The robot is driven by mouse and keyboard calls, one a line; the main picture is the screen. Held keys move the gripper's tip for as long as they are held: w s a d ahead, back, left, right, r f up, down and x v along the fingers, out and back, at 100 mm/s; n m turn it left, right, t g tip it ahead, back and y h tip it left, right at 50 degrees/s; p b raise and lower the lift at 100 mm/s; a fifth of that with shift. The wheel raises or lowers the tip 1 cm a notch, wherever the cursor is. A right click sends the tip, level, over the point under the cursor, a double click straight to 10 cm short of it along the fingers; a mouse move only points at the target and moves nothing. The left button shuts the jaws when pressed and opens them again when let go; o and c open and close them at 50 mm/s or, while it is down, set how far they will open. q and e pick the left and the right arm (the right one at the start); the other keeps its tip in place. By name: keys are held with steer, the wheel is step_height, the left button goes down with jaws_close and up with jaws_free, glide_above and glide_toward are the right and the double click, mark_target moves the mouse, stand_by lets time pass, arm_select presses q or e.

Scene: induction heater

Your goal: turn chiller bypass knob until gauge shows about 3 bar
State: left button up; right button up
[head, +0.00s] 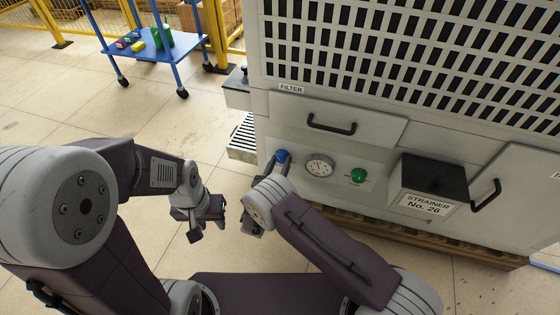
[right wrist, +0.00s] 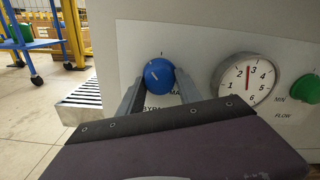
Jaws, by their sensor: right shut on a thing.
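The blue bypass knob (head: 282,155) is on the chiller's front panel, and it also shows in the right wrist view (right wrist: 158,74) with a pale pointer line tilted to the upper left. My right gripper (right wrist: 158,86) is shut on the knob, one finger on each side of it. The round white gauge (head: 319,166) is just right of the knob. In the right wrist view the gauge (right wrist: 247,80) has its red needle pointing almost straight up, at about 3. My left gripper (head: 207,228) hangs open and empty over the floor, left of the right arm.
A green flow knob (head: 358,175) and a black-topped strainer box (head: 428,182) are right of the gauge. A drawer handle (head: 331,125) is above it. A blue cart (head: 150,48) stands at the back left. The floor between is clear.

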steer(key=n+p, duration=0.1)
steer(key=n, duration=0.2)
steer(key=shift+n, duration=0.4)
steer(key=n, duration=0.3)
steer(key=shift+s+d, duration=0.1)
steer(key=n+p, duration=0.1)
steer(key=n, duration=0.4)
steer(key=shift+n, duration=1.7)
steer(key=o, duration=1.4)
steer(key=shift+c, duration=0.2)
steer(key=shift+r, duration=0.1)
